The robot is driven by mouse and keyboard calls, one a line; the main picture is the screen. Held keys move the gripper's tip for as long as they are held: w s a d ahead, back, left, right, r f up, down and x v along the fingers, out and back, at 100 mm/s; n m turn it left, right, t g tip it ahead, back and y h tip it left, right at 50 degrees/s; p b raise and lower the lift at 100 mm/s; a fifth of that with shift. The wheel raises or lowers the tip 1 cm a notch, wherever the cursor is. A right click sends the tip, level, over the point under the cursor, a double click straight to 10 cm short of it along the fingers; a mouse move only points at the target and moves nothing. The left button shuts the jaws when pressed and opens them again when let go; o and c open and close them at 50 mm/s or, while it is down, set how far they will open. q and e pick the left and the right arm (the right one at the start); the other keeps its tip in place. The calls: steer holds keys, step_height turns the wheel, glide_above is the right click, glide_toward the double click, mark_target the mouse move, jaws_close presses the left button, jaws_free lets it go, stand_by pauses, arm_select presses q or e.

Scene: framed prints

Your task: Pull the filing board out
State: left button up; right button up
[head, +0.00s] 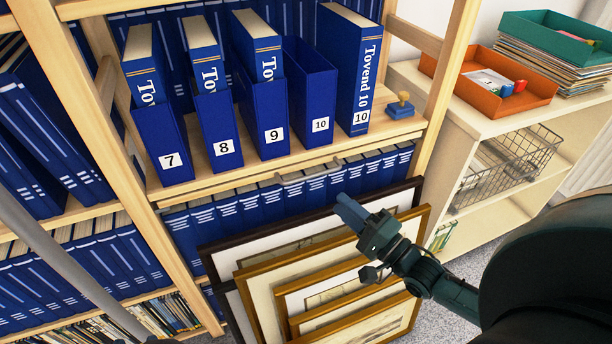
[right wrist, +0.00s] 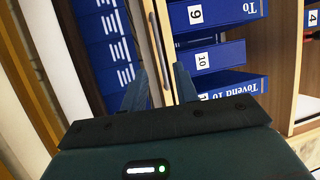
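The filing board (head: 235,183) is a thin wooden board under the shelf of numbered blue binders, with its front edge about flush with the shelf. A silver bar handle (head: 309,171) is on its front edge. In the right wrist view the handle (right wrist: 157,45) shows just beyond the gap between my fingertips. My right gripper (head: 345,203) is just below and in front of the handle, to its right in the head view. Its fingers (right wrist: 159,88) are apart with nothing between them, and I see no contact with the handle. My left gripper is not in view.
Framed prints (head: 262,290) lean against the lower shelf, below my right gripper. Blue binders (head: 270,203) fill the shelf under the board. A blue stamp with a wooden knob (head: 401,108) stands on the shelf above. A low cabinet with an orange tray (head: 484,97) is at right.

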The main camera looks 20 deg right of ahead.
mark_target(309, 177)
steer(key=b+x, duration=0.1)
steer(key=x, duration=1)
steer(key=shift+c, duration=0.4)
steer(key=shift+d, duration=0.1)
jaws_close()
